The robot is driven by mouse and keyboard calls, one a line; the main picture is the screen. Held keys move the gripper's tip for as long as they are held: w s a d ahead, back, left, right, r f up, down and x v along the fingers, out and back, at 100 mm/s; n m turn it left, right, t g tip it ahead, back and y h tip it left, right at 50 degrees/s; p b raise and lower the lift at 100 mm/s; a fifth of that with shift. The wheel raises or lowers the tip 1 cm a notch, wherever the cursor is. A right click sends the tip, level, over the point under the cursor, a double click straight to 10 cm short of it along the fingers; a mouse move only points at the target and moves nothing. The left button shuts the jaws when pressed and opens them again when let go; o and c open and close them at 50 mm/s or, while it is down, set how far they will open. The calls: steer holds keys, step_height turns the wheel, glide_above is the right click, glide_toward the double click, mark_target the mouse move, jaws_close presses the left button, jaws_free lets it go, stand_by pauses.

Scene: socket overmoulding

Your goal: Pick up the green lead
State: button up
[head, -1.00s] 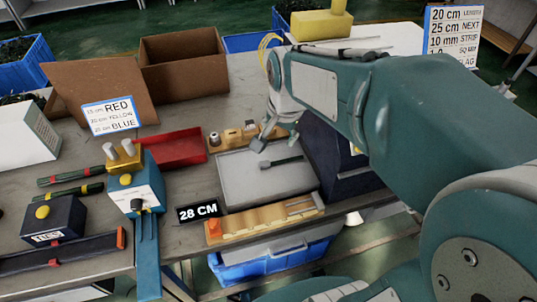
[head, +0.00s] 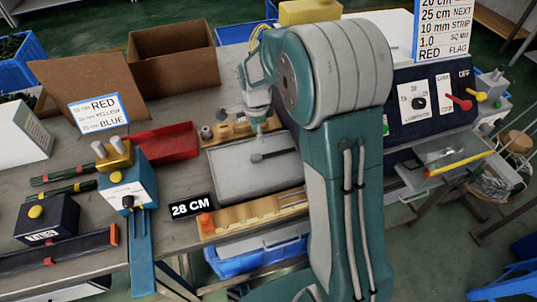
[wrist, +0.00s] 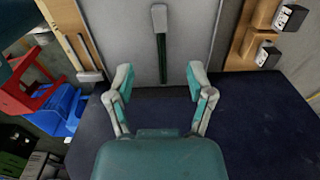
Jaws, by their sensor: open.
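The green lead (head: 272,155) lies on the grey tray (head: 225,182) on the bench. In the wrist view the lead (wrist: 161,48) is a dark green strip with a pale grey end, pointing straight between the fingers and ahead of them. My gripper (wrist: 160,76) is open, its two fingers spread, with nothing between the tips. The lead lies apart from both fingers.
A slotted wooden block (head: 235,220) lies along the tray's near edge, beside the 28 CM sign (head: 191,206). A wooden rack with sockets (wrist: 268,55) is on the tray's other side. A dark control panel (head: 430,100) stands right, and a red bin (head: 168,143) left.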

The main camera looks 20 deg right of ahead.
glide_above(255, 156)
step_height(255, 156, down, 5)
steer(key=shift+s+f, duration=0.1)
steer(key=shift+f, duration=0.1)
step_height(255, 156, down, 5)
steer(key=shift+r, duration=0.1)
jaws_close()
